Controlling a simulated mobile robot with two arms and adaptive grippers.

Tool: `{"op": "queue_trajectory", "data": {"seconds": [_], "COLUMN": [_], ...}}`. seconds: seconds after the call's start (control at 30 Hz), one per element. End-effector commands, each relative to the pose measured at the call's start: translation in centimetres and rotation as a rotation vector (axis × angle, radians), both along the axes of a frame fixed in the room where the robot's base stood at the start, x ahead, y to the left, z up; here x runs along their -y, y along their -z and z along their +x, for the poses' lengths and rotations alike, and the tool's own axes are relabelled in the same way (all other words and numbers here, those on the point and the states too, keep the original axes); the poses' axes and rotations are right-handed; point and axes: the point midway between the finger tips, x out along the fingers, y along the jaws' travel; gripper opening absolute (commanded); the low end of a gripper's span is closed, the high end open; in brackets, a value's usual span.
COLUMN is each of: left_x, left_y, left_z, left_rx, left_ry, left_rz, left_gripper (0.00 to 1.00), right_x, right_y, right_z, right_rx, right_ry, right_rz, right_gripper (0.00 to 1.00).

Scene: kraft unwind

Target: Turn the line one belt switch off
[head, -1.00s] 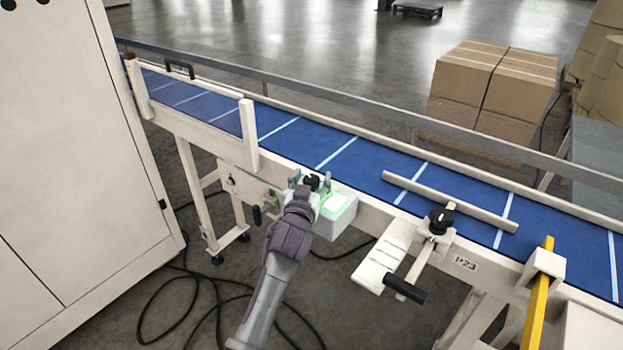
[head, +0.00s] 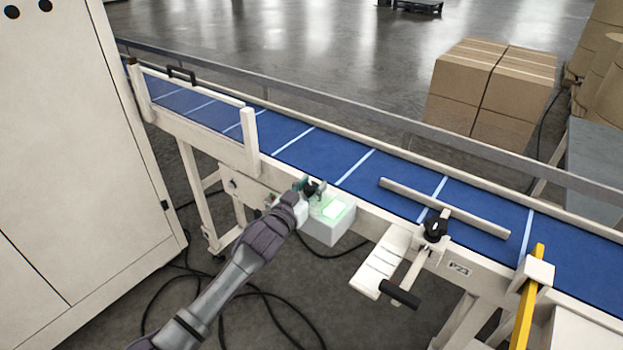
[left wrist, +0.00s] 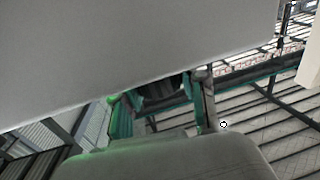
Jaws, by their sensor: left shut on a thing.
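A pale switch box (head: 328,230) with a bright green lit face hangs on the near side of the conveyor. A black knob (head: 312,188) shows at the box's upper left, between the fingers of my left gripper (head: 314,187). In the left wrist view the dark knob (left wrist: 160,88) sits between the teal-edged fingers, partly hidden by a large pale surface. My left gripper is shut on the knob. The knob's exact angle and markings cannot be read. My right gripper is not in view.
The blue conveyor belt (head: 375,180) with white cross stripes runs behind the box. A bracket with a black knob (head: 435,228) and handle (head: 400,294) stands to the right, near a yellow bar (head: 527,300). A tall pale cabinet (head: 75,170) is at left. Cables lie on the floor.

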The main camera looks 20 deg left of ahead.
Motion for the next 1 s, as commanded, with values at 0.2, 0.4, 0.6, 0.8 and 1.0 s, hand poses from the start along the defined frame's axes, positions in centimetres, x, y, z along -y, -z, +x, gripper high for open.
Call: {"op": "queue_trajectory", "data": {"seconds": [0.2, 0.4, 0.6, 0.8, 1.0], "left_x": [-0.5, -0.6, -0.5, -0.3, -0.2], "left_y": [0.0, 0.0, 0.3, 0.3, 0.2], "left_z": [0.2, 0.3, 0.3, 0.3, 0.2], "left_rx": [0.002, 0.006, 0.005, 0.005, 0.004], "left_ry": [0.205, 0.392, 0.574, 0.731, 0.844], "left_rz": [0.014, 0.011, 0.007, 0.003, 0.000], "left_gripper": [0.07, 0.07, 0.08, 0.08, 0.08], "right_x": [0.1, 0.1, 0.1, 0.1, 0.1], "right_y": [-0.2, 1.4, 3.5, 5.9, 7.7], "right_z": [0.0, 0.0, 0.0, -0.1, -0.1], "right_rx": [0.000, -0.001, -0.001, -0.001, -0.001], "right_ry": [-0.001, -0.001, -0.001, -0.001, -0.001], "right_rz": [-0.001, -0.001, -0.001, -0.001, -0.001], "right_gripper": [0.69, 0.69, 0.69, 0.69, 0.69]}}
